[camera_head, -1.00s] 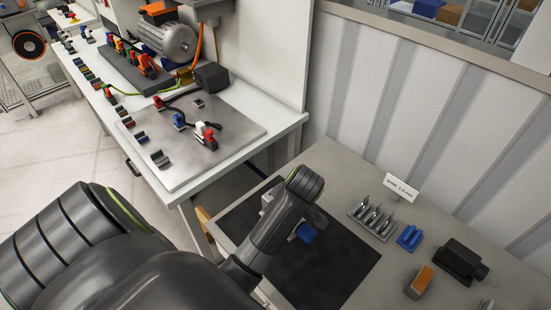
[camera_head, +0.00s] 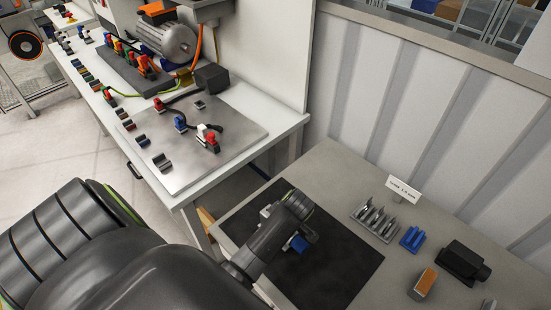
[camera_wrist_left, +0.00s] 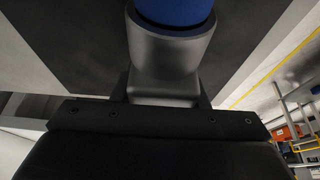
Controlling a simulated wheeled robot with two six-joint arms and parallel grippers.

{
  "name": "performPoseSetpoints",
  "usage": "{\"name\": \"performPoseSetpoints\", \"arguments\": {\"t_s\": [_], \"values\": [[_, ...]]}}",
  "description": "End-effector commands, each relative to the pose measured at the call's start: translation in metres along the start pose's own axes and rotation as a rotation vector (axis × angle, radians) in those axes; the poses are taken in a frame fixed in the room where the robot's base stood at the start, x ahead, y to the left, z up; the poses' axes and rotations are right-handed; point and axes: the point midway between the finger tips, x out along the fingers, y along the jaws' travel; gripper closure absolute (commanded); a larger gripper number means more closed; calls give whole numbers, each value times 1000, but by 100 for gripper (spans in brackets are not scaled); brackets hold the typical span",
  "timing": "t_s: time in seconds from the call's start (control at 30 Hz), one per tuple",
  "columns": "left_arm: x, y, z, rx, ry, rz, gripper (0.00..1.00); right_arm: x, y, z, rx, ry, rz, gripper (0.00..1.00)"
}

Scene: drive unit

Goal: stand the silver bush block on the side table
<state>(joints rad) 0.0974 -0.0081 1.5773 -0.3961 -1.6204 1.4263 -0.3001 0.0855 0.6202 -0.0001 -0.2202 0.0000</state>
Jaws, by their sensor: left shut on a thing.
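My left gripper (camera_wrist_left: 162,92) is shut on the silver bush block (camera_wrist_left: 168,62), a silver body with a blue round part (camera_wrist_left: 172,10), in the left wrist view. In the head view my left wrist hides most of the block. A blue part (camera_head: 299,243) shows below the wrist, over the black mat (camera_head: 335,262) on the grey side table (camera_head: 345,170). I cannot tell whether the block touches the mat. My right gripper is not in view.
A grey rack of pins (camera_head: 374,220), a blue holder (camera_head: 412,238), a black device (camera_head: 463,262) and an orange-topped block (camera_head: 423,283) stand right of the mat. A white label (camera_head: 403,188) stands behind them. The white workbench (camera_head: 215,180) is at the left.

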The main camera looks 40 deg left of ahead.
Motion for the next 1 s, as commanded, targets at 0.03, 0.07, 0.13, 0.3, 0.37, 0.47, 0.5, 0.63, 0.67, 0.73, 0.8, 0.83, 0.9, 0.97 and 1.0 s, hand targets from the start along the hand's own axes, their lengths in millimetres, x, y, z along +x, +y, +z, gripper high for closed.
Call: {"name": "performPoseSetpoints", "arguments": {"t_s": [0.03,0.07,0.13,0.3,0.37,0.47,0.5,0.63,0.67,0.73,0.8,0.83,0.9,0.97,1.0], "values": [[2,0,1,0,0,1,92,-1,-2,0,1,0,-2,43],[3,0,1,0,0,1,92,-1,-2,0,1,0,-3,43],[4,0,2,0,0,2,92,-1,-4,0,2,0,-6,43],[4,0,2,0,1,3,92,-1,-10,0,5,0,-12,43],[5,0,2,0,1,2,92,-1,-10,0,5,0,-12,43],[8,0,3,1,0,0,59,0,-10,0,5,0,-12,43],[7,0,3,0,0,1,54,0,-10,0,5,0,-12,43],[7,0,3,0,0,0,38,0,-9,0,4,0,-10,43],[7,0,3,0,0,0,38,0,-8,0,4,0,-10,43],[7,0,3,0,0,0,38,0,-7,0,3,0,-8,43],[7,0,3,0,0,0,38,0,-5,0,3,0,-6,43],[7,0,3,0,0,0,38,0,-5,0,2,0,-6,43],[6,0,2,0,0,0,38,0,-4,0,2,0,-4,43],[3,0,1,0,0,1,38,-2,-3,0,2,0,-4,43],[2,0,2,-1,0,2,38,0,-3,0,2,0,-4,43]]}}
